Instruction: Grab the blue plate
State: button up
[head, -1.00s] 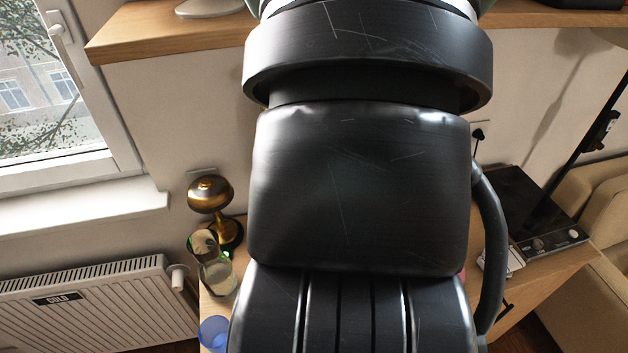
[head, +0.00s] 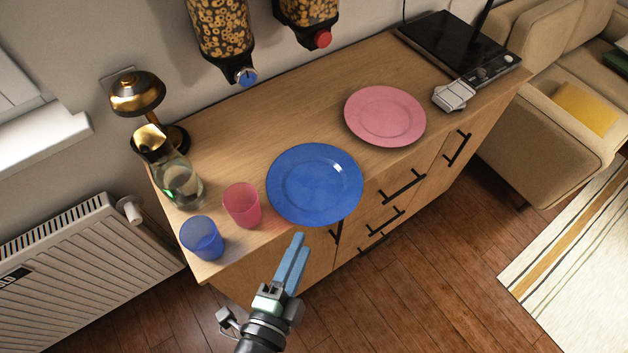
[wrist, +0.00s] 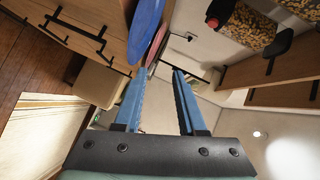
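The blue plate (head: 315,184) lies flat on the wooden counter, near its front edge, between the pink cup and the pink plate. In the wrist view the blue plate (wrist: 146,28) shows edge-on at the top, ahead of the fingers. My gripper (head: 296,250) is in front of the counter, just short of the plate's near edge in the head view, and apart from it. In the wrist view my gripper (wrist: 157,85) has its two blue fingers spread, with nothing between them.
A pink cup (head: 242,204) and a blue cup (head: 202,238) stand left of the plate. A glass carafe (head: 178,180) and brass lamp (head: 140,98) stand behind them. A pink plate (head: 385,115) lies to the right. Cereal dispensers (head: 222,35) hang above. Drawer handles (head: 400,187) protrude from the front.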

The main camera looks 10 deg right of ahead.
aim_at(322, 223)
notch_tip(322, 223, down, 4)
jog(key=s+g, duration=0.1)
jog(key=s, duration=0.1)
jog(key=shift+m, duration=0.3)
jog(key=shift+f+x, duration=0.15)
jog(key=shift+x, duration=2.9)
jog(key=shift+f+x, duration=0.15)
jog(key=shift+x, duration=2.9)
jog(key=shift+a, duration=0.2)
grip_shut()
jog(key=shift+w+r, duration=0.1)
